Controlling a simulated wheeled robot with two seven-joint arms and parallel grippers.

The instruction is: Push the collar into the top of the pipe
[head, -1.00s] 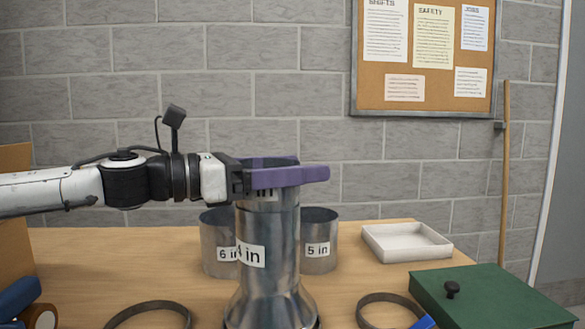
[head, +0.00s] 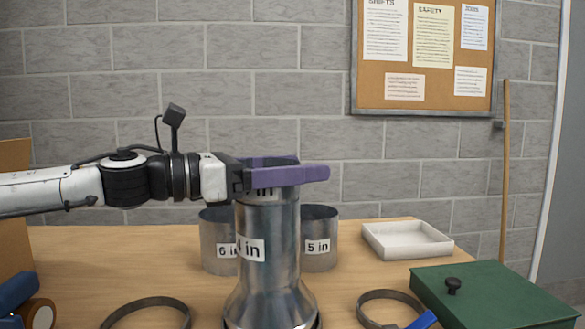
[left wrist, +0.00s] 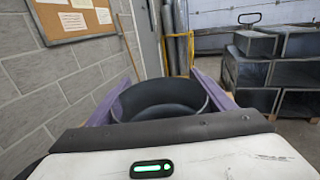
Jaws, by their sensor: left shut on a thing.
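My left gripper (head: 290,175) has purple fingers and is shut on the collar, a grey metal ring, at the top of the upright column. The collar (head: 264,193) shows a partly covered "in" label just below the fingers. Below it stands the shiny metal pipe (head: 275,235) with a "4 in" label and a flared foot. Collar and pipe look in line; the fingers and similar metal hide how deep the collar sits. In the left wrist view the collar's dark round opening (left wrist: 165,98) lies between the purple fingers. My right gripper is not in view.
Behind the pipe stand a "6 in" (head: 216,255) and a "5 in" metal cylinder (head: 319,258). A white tray (head: 405,241) and a green box (head: 490,300) are at the right. Metal rings (head: 150,303) lie in front on the wooden table.

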